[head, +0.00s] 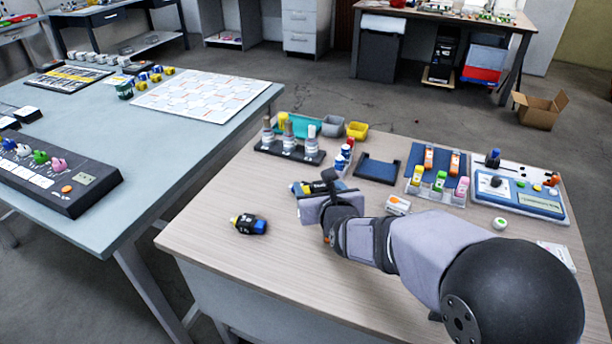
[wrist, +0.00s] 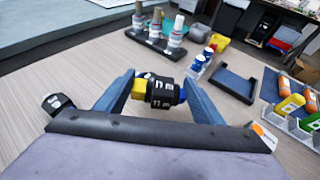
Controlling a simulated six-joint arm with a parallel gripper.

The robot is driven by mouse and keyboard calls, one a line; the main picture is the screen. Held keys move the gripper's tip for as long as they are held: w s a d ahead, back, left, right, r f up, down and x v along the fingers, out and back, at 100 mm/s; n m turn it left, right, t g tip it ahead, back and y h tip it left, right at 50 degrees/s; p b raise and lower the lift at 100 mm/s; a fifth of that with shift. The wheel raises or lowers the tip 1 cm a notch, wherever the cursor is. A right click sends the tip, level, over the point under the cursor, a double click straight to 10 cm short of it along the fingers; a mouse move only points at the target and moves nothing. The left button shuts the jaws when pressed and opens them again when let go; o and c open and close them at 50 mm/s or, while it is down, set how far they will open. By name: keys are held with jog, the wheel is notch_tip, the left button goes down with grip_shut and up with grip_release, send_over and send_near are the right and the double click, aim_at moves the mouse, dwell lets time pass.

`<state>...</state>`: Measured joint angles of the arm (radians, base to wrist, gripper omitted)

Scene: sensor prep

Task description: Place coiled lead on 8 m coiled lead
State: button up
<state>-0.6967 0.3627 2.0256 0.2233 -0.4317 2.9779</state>
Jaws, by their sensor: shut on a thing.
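My gripper (head: 311,188) is shut on a coiled lead (head: 301,187), black with a yellow end and a blue end. In the wrist view this lead (wrist: 160,91) sits between the two fingers (wrist: 158,95), yellow end at the left finger and blue end at the right. White marks on its black middle are too small to read. A second, similar coiled lead (head: 248,223) lies on the wooden table to the left of my gripper; it also shows at the left in the wrist view (wrist: 57,104). I cannot read which one is 8 m.
Behind my gripper stand a black rack with grey posts (head: 290,152), blue-and-white bottles (head: 342,160) and a dark blue tray (head: 377,168). A holder with coloured pieces (head: 436,180) and a blue device (head: 519,194) stand at the right. The table's front left is clear.

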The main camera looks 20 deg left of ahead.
jog(key=a+r+p, duration=0.1)
jog(key=a, duration=0.6)
jog(key=w+d+r+m+t+h, duration=0.1)
jog(key=w+d+r+m+h, duration=0.1)
jog(key=w+r, duration=0.4)
jog(key=shift+s+a+f+b, duration=0.15)
jog(key=shift+f+b, duration=0.7)
jog(key=shift+f, duration=1.6)
jog(key=shift+s+d+f+b, duration=0.15)
jog(key=shift+f+b, duration=0.7)
jog(key=shift+f, duration=1.55)
jog(key=shift+a+f, duration=0.1)
jog(key=shift+f, duration=0.05)
jog(key=o, duration=1.1)
jog(key=shift+s+r, duration=0.1)
jog(key=shift+r, duration=0.15)
jog(key=v, duration=1.1)
jog(key=shift+s+b, duration=0.3)
jog(key=shift+s, duration=0.15)
